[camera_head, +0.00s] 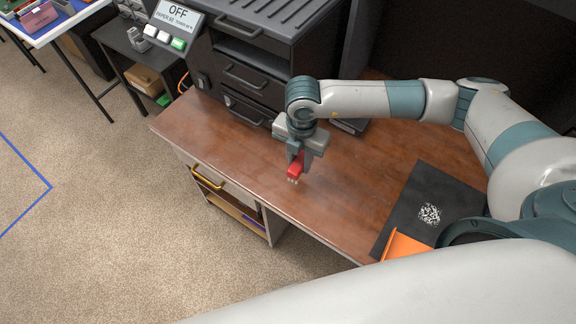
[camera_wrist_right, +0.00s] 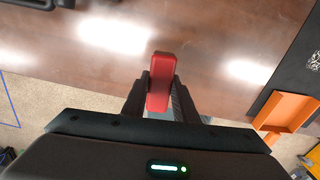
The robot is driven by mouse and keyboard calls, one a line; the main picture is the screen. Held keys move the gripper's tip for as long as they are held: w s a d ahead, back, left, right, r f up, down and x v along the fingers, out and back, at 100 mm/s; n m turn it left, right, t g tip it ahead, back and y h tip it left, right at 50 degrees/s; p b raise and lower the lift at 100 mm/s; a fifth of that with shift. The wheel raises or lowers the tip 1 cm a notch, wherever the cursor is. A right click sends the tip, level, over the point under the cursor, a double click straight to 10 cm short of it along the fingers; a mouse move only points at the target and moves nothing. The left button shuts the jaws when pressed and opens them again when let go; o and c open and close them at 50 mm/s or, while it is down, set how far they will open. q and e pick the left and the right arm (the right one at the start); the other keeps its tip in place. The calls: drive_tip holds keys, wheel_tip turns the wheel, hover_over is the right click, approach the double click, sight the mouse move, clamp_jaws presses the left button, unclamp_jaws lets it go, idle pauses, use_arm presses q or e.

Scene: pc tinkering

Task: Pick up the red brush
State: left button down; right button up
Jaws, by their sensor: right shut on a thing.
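The red brush (camera_head: 296,168) is between the fingers of my right gripper (camera_head: 298,155), over the brown desk (camera_head: 225,130). Its pale bristles point down in the head view. In the right wrist view the red brush (camera_wrist_right: 160,78) stands between the two dark fingers of my right gripper (camera_wrist_right: 160,98), which are shut on it. I cannot tell whether the bristles touch the desk top. My left gripper is not in view.
A dark drawer unit (camera_head: 255,75) stands at the back of the desk. A black mat (camera_head: 405,205) with a white speckled pattern and an orange tray (camera_head: 405,246) lie at the right. The desk's left part is clear. A side table (camera_head: 60,25) stands at the far left.

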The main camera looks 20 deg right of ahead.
drive_tip(key=s+d+r+b, duration=0.2)
drive_tip(key=s+d+r, duration=0.2)
drive_tip(key=d+r, duration=0.1)
drive_tip(key=shift+s+d, duration=0.4)
drive_tip(key=shift+d, duration=0.45)
drive_tip(key=shift+o, duration=0.8)
drive_tip(key=shift+c, duration=0.2)
